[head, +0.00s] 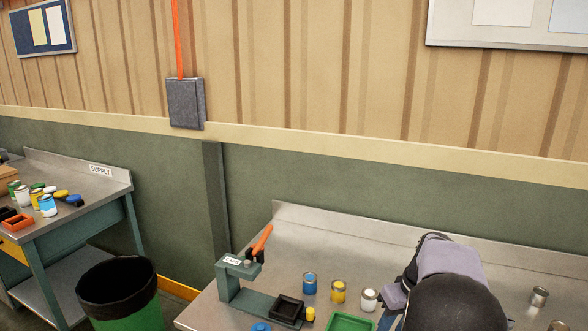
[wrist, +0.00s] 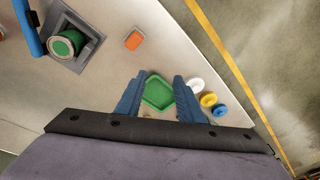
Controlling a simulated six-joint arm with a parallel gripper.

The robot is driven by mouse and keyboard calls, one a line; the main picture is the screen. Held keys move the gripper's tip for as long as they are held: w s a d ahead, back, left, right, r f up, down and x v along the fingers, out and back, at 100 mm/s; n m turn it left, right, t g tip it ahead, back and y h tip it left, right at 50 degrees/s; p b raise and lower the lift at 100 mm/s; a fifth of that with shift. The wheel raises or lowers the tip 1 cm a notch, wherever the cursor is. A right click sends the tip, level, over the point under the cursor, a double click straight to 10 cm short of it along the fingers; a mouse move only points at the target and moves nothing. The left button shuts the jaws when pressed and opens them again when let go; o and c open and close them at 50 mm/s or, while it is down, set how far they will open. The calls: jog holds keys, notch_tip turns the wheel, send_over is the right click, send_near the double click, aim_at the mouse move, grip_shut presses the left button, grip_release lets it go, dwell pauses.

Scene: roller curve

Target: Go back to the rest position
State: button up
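My gripper (wrist: 159,77) shows in the wrist view with its two blue fingers spread wide apart and nothing held between them. Below and between the fingers, a green tray (wrist: 158,92) lies on the bench and looks empty. In the head view my arm stands at the lower right over the bench (head: 330,240), and its dark rounded link hides most of the gripper. The green tray (head: 350,324) is partly cut off at the bottom edge there.
A teal press (head: 232,278) with an orange lever and a black tray (head: 286,309) stand left of the arm. Blue (head: 309,284), yellow (head: 338,292) and white (head: 369,300) cans stand behind the green tray. A green bin (head: 122,300) and supply table (head: 95,190) are further left.

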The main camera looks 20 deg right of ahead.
jog(key=s+a+r+g+p, duration=0.1)
jog(key=a+r+p, duration=0.1)
jog(key=a, duration=0.7)
jog(key=s+a+r+p, duration=0.1)
jog(key=a+p, duration=0.2)
jog(key=a, duration=0.5)
jog(key=s+a+n+g+h+p, duration=0.15)
jog(key=s+a+p, duration=0.25)
jog(key=s+a, duration=0.6)
notch_tip(320, 180, down, 44)
jog(key=a+b, duration=0.1)
jog(key=b, duration=4.3)
jog(key=shift+w, duration=0.35)
jog(key=shift+f+y, duration=0.1)
jog(key=shift+y, duration=0.15)
